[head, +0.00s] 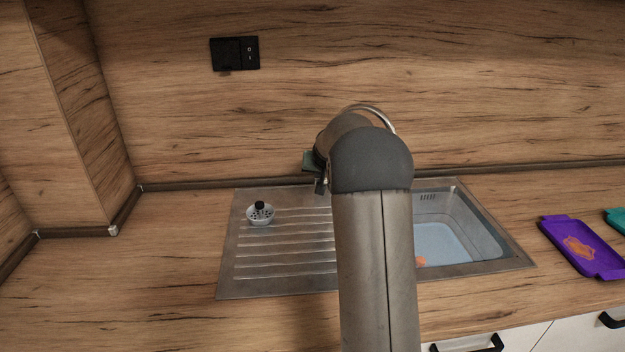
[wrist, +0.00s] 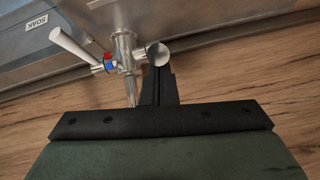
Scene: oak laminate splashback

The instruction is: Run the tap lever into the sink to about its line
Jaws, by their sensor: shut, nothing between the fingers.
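The chrome tap (wrist: 125,52) shows in the wrist view, with a white lever (wrist: 75,47) sticking out to the upper left and red and blue marks at its base. My gripper (wrist: 158,72) is shut and empty, its dark fingers close beside the tap's round chrome end; I cannot tell whether they touch. In the head view my arm covers most of the tap, and only a curved chrome spout (head: 378,115) shows above it. The sink basin (head: 480,225) is at the right, pale blue inside, partly hidden by my arm. I cannot make out a fill line.
A strainer with a black knob (head: 260,213) sits on the ribbed drainboard (head: 265,278). A small orange thing (head: 420,261) is in the basin. A purple tray (head: 580,248) and a teal item (head: 617,220) lie right of the sink. A label reading SOAK (wrist: 37,22) is on the sink.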

